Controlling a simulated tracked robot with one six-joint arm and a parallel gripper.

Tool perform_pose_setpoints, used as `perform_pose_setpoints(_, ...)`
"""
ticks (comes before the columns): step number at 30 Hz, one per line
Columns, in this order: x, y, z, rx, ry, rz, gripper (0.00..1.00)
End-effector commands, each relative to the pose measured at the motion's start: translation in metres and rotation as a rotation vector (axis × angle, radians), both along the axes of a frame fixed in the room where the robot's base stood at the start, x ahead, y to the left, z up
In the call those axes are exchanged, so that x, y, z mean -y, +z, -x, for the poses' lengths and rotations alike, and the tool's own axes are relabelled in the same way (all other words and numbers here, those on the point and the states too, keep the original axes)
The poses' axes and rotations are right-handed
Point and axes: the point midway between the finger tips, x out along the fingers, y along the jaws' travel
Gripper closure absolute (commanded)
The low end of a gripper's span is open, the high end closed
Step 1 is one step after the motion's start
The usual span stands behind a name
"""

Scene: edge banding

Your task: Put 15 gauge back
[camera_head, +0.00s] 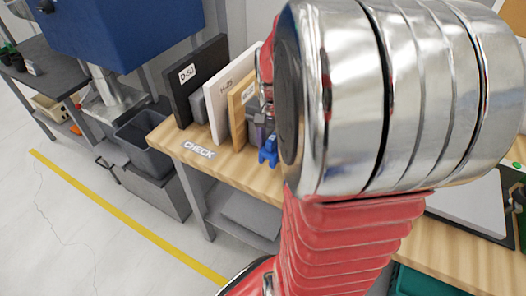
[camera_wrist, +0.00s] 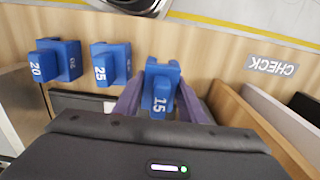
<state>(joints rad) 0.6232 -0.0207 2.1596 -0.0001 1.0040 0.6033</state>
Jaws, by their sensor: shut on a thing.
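The 15 gauge (camera_wrist: 160,85) is a small blue block with a white "15", between the two purple fingers of my gripper (camera_wrist: 158,98) in the wrist view. My gripper is shut on it. In the head view a blue block (camera_head: 268,153) shows beside my arm at my gripper (camera_head: 262,125), mostly covered by the wrist. Whether the gauge touches the bench is not clear. The 20 gauge (camera_wrist: 57,62) and the 25 gauge (camera_wrist: 110,65), also blue, stand left of it in the wrist view.
The wooden bench (camera_head: 171,141) carries a "CHECK" label (camera_head: 199,149). Upright boards, black (camera_head: 205,75), white (camera_head: 225,105) and wood-coloured (camera_head: 238,105), stand close beside my gripper. A grey bin (camera_head: 143,135) is left of the bench. My arm hides much of the bench.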

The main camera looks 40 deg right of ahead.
Motion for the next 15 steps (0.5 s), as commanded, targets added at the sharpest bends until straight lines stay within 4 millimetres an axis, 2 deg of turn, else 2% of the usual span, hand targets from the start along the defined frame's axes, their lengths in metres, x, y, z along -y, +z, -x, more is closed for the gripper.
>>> perform_pose_setpoints(3,0.001,-0.007,0.0,0.001,0.0,0.001,0.92)
perform_pose_setpoints(11,0.001,-0.007,0.0,0.001,-0.001,0.001,0.92)
perform_pose_setpoints(15,0.001,-0.016,0.0,0.0,-0.002,0.0,0.92)
